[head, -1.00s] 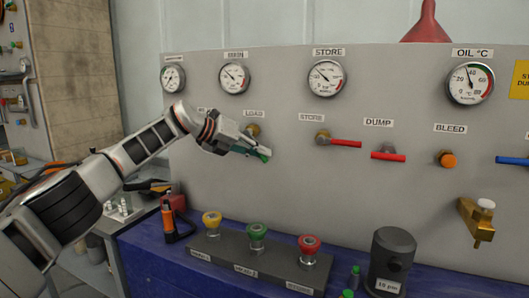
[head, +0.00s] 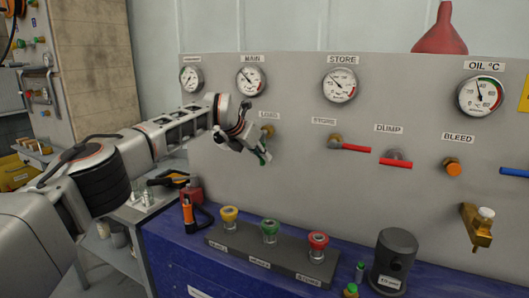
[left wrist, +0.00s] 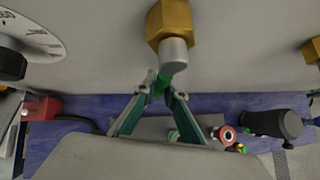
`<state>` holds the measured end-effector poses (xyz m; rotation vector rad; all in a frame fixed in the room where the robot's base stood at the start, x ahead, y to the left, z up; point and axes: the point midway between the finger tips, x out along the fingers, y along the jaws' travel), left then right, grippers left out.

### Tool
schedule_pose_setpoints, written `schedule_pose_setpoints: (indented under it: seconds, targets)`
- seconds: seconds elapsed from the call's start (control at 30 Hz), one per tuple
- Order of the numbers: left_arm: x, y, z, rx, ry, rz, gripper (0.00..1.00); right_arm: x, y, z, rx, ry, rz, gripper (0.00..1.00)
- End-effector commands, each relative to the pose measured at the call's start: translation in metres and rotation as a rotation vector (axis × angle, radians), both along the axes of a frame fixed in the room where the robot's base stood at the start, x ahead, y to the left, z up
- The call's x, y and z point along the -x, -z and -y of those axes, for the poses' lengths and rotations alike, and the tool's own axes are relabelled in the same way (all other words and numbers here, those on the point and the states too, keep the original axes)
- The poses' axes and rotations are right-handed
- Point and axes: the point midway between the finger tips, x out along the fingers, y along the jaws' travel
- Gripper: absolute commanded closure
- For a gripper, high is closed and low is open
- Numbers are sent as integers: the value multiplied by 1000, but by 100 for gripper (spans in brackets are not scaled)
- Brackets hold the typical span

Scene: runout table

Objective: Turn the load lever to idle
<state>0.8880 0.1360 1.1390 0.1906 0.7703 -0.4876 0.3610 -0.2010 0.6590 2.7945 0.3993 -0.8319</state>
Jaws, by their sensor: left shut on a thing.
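The load lever is a green handle (left wrist: 165,84) on a brass valve (head: 268,130) under the LOAD label (head: 270,115) on the grey panel. My left gripper (head: 262,154) is at the panel just below that valve, shut on the lever. In the left wrist view the two fingertips of my left gripper (left wrist: 160,88) close on the green handle from both sides, below the grey hub of the brass valve (left wrist: 170,22). The handle points downward from the hub there; the fingers hide part of it. My right gripper is in neither view.
The red STORE lever (head: 352,147) and red DUMP lever (head: 395,163) are to the right on the panel. Below, a button box (head: 270,254) and a dark cylinder (head: 393,258) stand on the blue bench. Gauges (head: 250,80) line the panel's top.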

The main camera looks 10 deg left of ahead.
Motion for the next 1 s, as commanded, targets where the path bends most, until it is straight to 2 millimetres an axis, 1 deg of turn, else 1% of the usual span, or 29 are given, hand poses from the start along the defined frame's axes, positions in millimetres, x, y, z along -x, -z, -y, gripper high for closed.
schedule_pose_setpoints:
  seconds: [0.1,0.47,0.5,0.57,1.0]
  targets:
    - [0,2,-1,-14,1,1,100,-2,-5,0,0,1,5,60]
    - [0,3,-1,-19,1,3,100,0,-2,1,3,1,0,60]
    - [0,3,-1,-19,1,3,87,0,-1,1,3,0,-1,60]
    - [0,3,-2,-18,0,2,72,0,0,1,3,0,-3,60]
    - [1,-2,-2,-15,0,5,72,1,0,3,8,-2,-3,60]
